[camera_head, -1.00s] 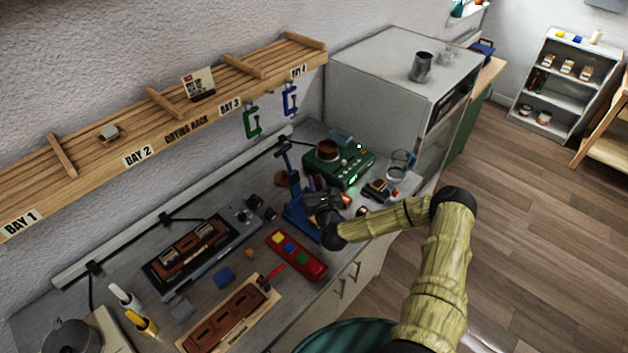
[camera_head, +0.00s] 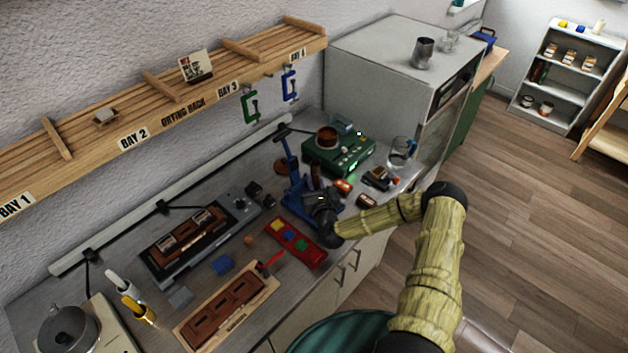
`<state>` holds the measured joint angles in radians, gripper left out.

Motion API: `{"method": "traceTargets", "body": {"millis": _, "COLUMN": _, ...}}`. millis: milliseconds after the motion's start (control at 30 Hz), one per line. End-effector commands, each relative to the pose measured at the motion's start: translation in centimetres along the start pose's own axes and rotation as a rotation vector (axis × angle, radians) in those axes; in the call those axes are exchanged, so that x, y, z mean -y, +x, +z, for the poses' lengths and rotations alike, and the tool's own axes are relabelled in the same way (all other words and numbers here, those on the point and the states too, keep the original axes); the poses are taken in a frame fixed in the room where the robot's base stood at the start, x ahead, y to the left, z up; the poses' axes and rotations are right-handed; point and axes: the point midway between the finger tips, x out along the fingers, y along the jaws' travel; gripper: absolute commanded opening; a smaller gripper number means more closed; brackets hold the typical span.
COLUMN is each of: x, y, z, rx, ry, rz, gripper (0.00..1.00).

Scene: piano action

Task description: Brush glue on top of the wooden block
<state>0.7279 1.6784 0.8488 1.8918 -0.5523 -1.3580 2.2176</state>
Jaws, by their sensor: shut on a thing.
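My gripper (camera_head: 322,204) is beside the blue press stand (camera_head: 297,200) near the bench's front edge, partly hidden by its own wrist. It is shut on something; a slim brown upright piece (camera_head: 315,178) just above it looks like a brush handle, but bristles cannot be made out. A brown pot (camera_head: 327,137), apparently the glue pot, sits on the green heater (camera_head: 340,158) behind the gripper.
A red tray (camera_head: 309,257) with coloured squares lies left of the gripper. A glass beaker (camera_head: 400,152) and a small dark device (camera_head: 378,178) stand at the right. A grey cabinet (camera_head: 385,75) stands behind.

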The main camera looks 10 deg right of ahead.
Motion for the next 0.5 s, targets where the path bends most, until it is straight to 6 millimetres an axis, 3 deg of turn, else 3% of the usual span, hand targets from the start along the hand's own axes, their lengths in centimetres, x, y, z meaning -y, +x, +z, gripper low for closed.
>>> {"method": "traceTargets", "body": {"millis": 500, "x": -0.97, "y": 0.00, "z": -0.02, "rx": 0.000, "ry": 0.001, "rz": 0.015, "gripper": 0.00}}
